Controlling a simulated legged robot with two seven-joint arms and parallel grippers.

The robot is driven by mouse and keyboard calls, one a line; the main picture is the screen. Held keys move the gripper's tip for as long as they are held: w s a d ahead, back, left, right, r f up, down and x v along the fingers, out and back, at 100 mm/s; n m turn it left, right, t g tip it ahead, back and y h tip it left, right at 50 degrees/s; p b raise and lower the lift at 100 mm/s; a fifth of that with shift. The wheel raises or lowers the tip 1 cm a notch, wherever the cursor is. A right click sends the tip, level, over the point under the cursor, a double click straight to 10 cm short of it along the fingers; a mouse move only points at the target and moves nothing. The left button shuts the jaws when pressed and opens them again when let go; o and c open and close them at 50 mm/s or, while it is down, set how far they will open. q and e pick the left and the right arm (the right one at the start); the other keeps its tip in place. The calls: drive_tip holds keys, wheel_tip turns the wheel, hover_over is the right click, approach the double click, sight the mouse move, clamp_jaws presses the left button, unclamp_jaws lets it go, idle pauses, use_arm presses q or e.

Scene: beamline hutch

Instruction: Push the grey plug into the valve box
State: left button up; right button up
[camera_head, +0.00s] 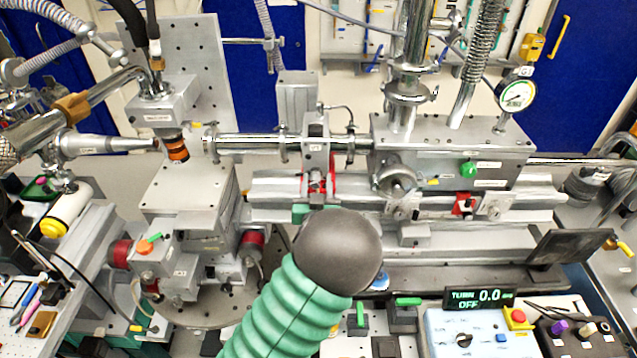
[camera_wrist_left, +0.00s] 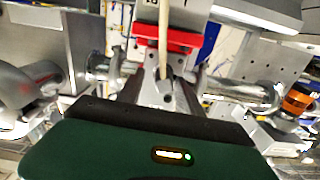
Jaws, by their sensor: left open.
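My left gripper (camera_head: 316,190) is at the middle of the head view, beyond my green ribbed arm and its dark ball-shaped joint. The joint hides part of it. Its dark green body fills the bottom of the left wrist view. It is open, close to a grey upright unit (camera_head: 316,150) with red edges. A small grey piece (camera_wrist_left: 164,92) shows just beyond the gripper body in the left wrist view; I cannot tell whether it is the grey plug. A long grey box (camera_head: 450,148) with a green knob stands to the right; I cannot tell whether it is the valve box.
A pressure gauge (camera_head: 516,95) stands above the long box. A horizontal steel tube (camera_head: 255,144) runs left from the upright unit towards an orange-and-black ring (camera_head: 176,148). A control box (camera_head: 468,330) reading "TURN 0.0" and "OFF" stands at the front right.

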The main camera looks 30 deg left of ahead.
use_arm(q)
drive_tip(key=shift+s, duration=0.1)
idle(0.3)
drive_tip(key=p+v, duration=1)
drive_tip(key=v, duration=0.7)
drive_tip(key=d+f+g+h+b, duration=0.4)
drive_tip(key=f, duration=0.3)
drive_tip(key=d+f+g+h+b, duration=0.3)
drive_tip(key=d+f+g, duration=0.1)
drive_tip(key=f, duration=0.2)
drive_tip(key=s+r+m+g+h+b, duration=0.1)
drive_tip(key=s+m+g+h+b, duration=0.1)
drive_tip(key=s, duration=0.8)
drive_tip(key=m+g+b, duration=0.1)
drive_tip(key=m+g, duration=0.1)
drive_tip(key=m, duration=0.1)
drive_tip(key=shift+r+m+g, duration=0.2)
drive_tip(key=shift+m+g, duration=0.1)
drive_tip(key=shift+m, duration=0.1)
